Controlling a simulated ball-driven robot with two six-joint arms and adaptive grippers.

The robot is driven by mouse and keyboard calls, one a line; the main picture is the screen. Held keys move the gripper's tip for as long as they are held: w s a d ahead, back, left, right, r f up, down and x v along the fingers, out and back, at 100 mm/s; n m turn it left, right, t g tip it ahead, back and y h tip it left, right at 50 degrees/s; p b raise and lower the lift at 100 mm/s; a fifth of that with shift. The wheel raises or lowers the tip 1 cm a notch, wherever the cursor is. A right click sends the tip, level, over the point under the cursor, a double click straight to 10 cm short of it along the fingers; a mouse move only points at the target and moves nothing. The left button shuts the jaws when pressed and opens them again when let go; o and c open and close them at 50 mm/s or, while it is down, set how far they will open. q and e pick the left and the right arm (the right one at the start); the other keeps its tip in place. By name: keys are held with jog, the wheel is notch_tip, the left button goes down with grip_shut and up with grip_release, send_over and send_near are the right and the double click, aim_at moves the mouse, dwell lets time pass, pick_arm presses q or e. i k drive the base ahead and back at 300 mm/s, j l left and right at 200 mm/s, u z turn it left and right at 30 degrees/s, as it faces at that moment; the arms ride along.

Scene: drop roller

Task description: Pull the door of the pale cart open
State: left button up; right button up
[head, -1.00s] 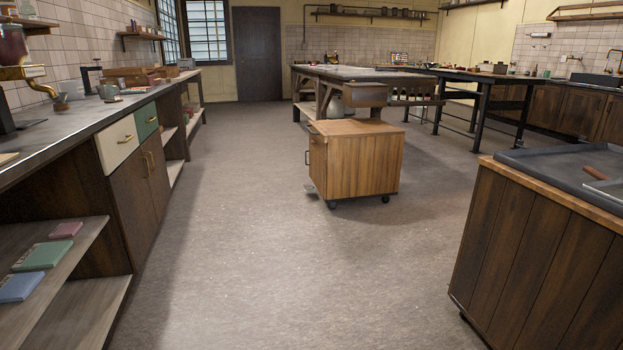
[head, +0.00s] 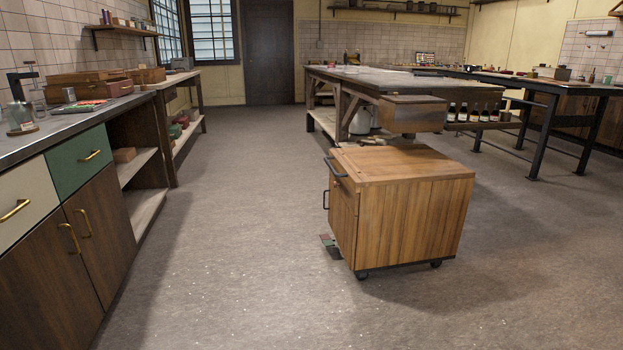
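The pale wooden cart (head: 400,220) stands on casters on the floor, right of centre in the head view. Its plain right-hand side faces me. Its front (head: 343,217) faces left and shows at a steep angle. A dark handle (head: 335,167) sits high on that front, and a second dark handle (head: 326,199) sits lower, on what looks like the door. The door looks shut. Neither of my grippers is in view.
A counter with drawers and cupboards (head: 85,235) runs along the left. A workbench (head: 350,90) stands behind the cart. Small dark and greenish items (head: 330,246) lie on the floor by the cart's front. The floor between counter and cart is clear.

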aim_at(343, 223)
jog(key=i, duration=1)
jog(key=i+z, duration=0.1)
jog(key=i, duration=0.9)
